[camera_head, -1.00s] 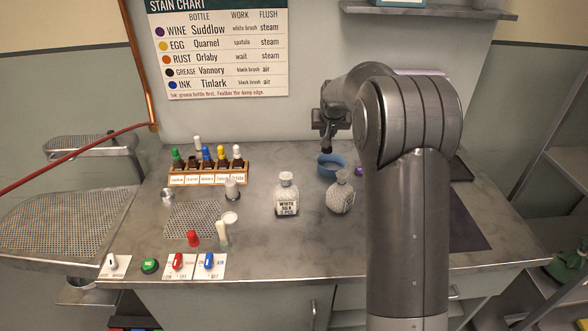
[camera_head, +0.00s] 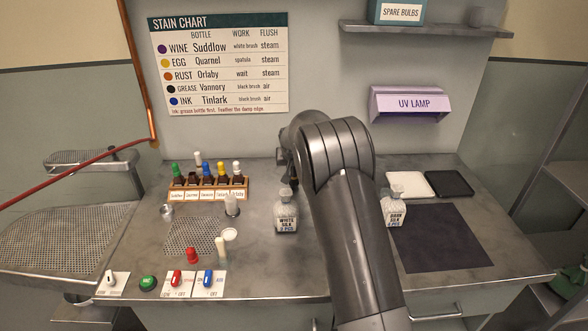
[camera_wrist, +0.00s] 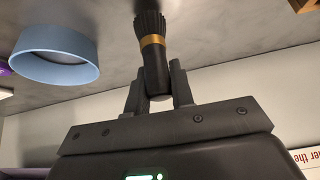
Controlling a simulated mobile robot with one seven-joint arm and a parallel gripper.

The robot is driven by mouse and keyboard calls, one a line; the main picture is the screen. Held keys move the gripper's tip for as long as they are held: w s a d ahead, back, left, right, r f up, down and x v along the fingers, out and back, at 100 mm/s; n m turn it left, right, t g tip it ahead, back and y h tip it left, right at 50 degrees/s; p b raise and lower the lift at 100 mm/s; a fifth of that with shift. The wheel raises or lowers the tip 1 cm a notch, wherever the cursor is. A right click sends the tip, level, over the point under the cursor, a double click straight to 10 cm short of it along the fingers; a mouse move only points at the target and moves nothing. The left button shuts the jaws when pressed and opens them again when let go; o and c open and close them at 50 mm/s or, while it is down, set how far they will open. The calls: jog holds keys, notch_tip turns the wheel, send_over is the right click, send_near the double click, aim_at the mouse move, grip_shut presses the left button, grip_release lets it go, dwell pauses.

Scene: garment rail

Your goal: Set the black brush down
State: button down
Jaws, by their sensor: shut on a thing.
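The black brush (camera_wrist: 152,68), with a gold band, is upright between the fingers of my gripper (camera_wrist: 158,88) in the wrist view. My gripper is shut on its handle. The bristles point at the grey counter (camera_wrist: 215,40) and are close to it; I cannot tell whether they touch.
A blue bowl (camera_wrist: 52,68) is beside the brush in the wrist view. A rack of stain bottles (camera_head: 208,190) stands left of my gripper.

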jog(key=shift+f, duration=0.45)
jog(key=shift+f, duration=0.15)
jog(key=c, duration=1.3)
grip_release()
jog(key=shift+o, duration=0.2)
